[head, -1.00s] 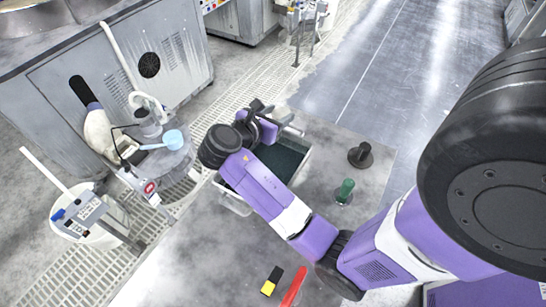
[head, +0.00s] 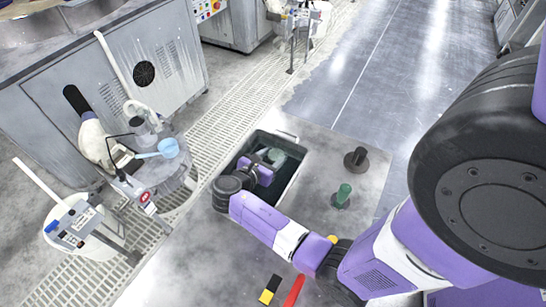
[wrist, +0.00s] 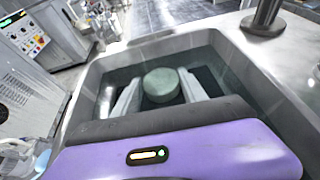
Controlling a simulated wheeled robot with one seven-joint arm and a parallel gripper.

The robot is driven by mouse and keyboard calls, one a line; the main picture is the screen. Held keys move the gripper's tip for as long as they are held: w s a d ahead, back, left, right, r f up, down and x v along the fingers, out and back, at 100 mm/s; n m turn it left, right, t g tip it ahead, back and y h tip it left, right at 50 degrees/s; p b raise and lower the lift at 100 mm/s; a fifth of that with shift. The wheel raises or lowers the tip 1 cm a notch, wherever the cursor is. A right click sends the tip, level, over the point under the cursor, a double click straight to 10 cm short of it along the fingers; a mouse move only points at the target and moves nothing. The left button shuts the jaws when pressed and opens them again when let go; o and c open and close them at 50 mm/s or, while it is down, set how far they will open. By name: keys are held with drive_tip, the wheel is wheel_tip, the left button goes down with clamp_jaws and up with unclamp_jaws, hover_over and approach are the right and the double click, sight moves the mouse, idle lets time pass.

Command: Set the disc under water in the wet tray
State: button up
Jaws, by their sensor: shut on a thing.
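The disc (wrist: 162,85) is pale green and round, and sits between the two light fingers of my gripper (wrist: 160,98) in the wrist view. The disc also shows in the head view (head: 277,155). My gripper (head: 272,161) is shut on it, down inside the wet tray. The wet tray (wrist: 238,62) is a grey rectangular tub with dark green water; it also shows in the head view (head: 300,166). I cannot tell for sure whether the disc is below the water surface. My wrist hides the near part of the tray.
A black knobbed piece (head: 356,160) and a green-handled piece (head: 342,195) stand right of the tray. A yellow-and-black block (head: 269,290) and a red bar (head: 293,290) lie at the front. A light blue dipper (head: 168,148) is on a drum at left.

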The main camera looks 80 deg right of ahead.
drive_tip(key=shift+f, duration=0.15)
drive_tip(key=o, duration=1.5)
drive_tip(key=shift+c, duration=0.2)
drive_tip(key=shift+a+r, duration=0.2)
drive_tip(key=shift+r, duration=0.05)
drive_tip(key=p+v, duration=0.4)
drive_tip(key=v, duration=0.7)
drive_tip(key=shift+w+a, duration=0.1)
drive_tip(key=shift+a, duration=0.15)
